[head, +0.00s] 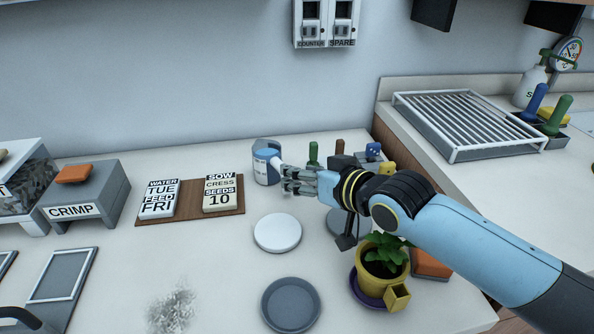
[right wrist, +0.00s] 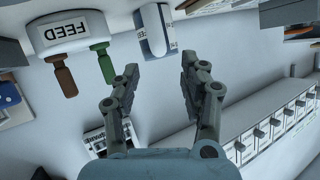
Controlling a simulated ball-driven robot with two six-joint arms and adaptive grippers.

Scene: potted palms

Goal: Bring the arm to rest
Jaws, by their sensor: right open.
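My right arm reaches in from the right in the head view. Its right gripper (head: 291,180) is at the middle of the counter, just right of a blue-and-white can (head: 266,165). In the right wrist view the right gripper (right wrist: 160,72) is open, with nothing between its fingers. My left gripper is not in view.
A yellow pot with a plant (head: 382,262) stands below my forearm. Green (head: 313,153) and brown handles stand behind the gripper. A white disc (head: 277,232) and grey dish (head: 290,304) lie in front. A card board (head: 190,206) lies left.

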